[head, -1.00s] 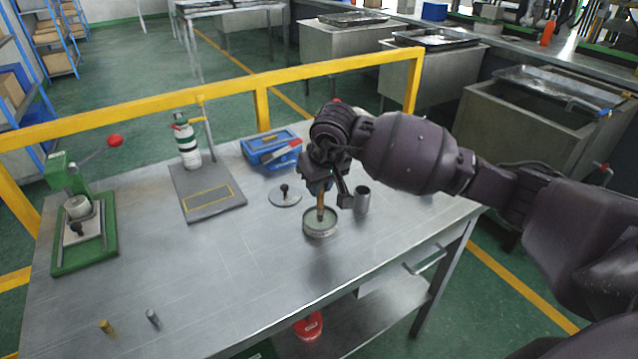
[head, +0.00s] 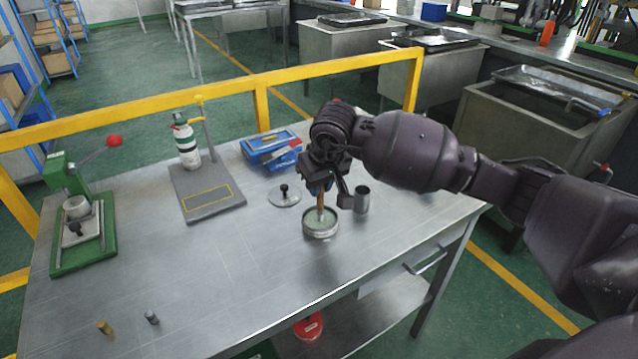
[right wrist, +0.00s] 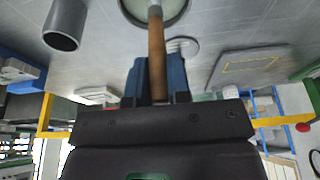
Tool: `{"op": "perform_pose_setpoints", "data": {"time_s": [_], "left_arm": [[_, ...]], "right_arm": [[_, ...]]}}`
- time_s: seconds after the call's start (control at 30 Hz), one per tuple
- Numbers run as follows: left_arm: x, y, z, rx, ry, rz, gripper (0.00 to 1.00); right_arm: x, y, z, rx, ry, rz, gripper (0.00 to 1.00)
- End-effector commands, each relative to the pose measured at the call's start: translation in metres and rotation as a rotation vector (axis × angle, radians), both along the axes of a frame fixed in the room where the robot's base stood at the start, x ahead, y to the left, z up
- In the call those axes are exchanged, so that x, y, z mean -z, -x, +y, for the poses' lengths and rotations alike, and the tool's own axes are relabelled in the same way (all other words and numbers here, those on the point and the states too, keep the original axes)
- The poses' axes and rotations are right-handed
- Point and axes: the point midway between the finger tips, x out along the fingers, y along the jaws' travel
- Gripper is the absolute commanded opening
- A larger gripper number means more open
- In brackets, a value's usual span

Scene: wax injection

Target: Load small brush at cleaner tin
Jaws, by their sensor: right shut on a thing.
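The small brush (head: 320,204) has a brown wooden handle and stands about upright, its lower end inside the round cleaner tin (head: 308,233). The tin is open, shallow and metal, with pale greenish contents. My right gripper (head: 320,186) is shut on the brush handle above the tin. In the right wrist view the handle (right wrist: 157,55) runs from between the blue fingers to the tin (right wrist: 183,12). The bristles are hidden, and I cannot tell whether they touch the bottom. My left gripper is not in view.
A metal cup (head: 361,199) stands close right of the tin. A round lid with a black knob (head: 284,196) lies behind it. Farther back are a blue box (head: 270,148) and a bottle on a grey stand (head: 208,207). A green press (head: 85,255) stands left.

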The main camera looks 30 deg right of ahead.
Motion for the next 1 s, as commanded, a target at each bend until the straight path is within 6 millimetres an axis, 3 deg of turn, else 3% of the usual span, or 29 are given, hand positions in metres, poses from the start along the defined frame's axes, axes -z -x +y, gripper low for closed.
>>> {"op": "perform_pose_setpoints", "data": {"time_s": [0.43, 1.0], "left_arm": [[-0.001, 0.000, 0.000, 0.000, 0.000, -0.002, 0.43], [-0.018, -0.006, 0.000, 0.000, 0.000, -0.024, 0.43]], "right_arm": [[0.000, 0.001, 0.000, 0.000, 0.000, 0.005, 0.00], [-0.039, 0.000, 0.000, 0.000, 0.001, -0.001, 0.00]]}}
